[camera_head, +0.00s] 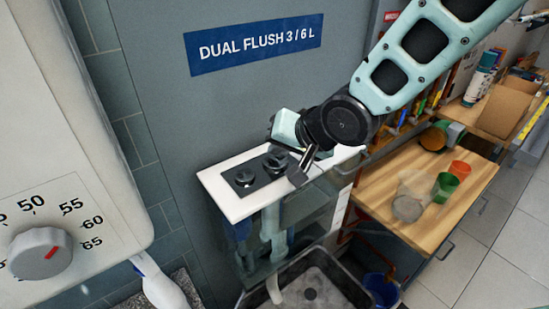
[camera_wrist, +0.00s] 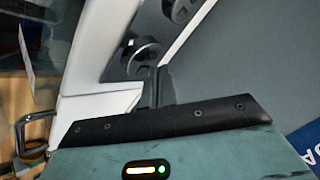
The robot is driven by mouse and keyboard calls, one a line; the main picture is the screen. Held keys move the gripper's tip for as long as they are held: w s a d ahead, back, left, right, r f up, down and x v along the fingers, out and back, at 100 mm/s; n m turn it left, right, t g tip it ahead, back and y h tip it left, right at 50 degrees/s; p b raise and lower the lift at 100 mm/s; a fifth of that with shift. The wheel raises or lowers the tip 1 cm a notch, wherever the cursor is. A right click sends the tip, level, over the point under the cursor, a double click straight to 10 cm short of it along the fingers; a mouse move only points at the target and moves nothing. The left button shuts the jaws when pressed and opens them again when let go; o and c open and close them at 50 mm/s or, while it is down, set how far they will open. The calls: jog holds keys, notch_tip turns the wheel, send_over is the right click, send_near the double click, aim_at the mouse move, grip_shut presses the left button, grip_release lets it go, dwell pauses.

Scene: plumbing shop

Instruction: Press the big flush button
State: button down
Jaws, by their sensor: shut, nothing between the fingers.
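The flush plate is a dark panel (camera_head: 259,172) set in the white top of a cistern, with two round dark buttons side by side. One button (camera_head: 243,179) is at the left, clear of my gripper. The other button (camera_head: 274,161) is at the right, partly covered by my gripper (camera_head: 287,163). In the wrist view, my shut, empty fingers (camera_wrist: 157,85) point at the nearer button (camera_wrist: 142,55); the farther button (camera_wrist: 181,8) is cut by the top edge. I cannot tell whether the fingertips touch the nearer button, nor clearly which button is bigger.
A blue "DUAL FLUSH 3/6 L" sign (camera_head: 255,43) is on the grey wall behind. A white unit with a dial (camera_head: 40,253) fills the left. A wooden bench (camera_head: 400,205) with cups is at the right. A dark basin (camera_head: 310,285) lies below the cistern.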

aim_at(279, 162)
jog(key=shift+f, duration=0.2)
dwell(0.5)
jog(key=shift+f+b, duration=0.3)
jog(key=shift+b, duration=0.15)
jog(key=shift+f, duration=0.1)
dwell(0.3)
jog(key=shift+r+p, duration=0.35)
jog(key=shift+r, duration=0.2)
jog(key=shift+r, duration=0.15)
notch_tip(279, 162, up, 6)
jog(key=p, duration=0.5)
dwell(0.6)
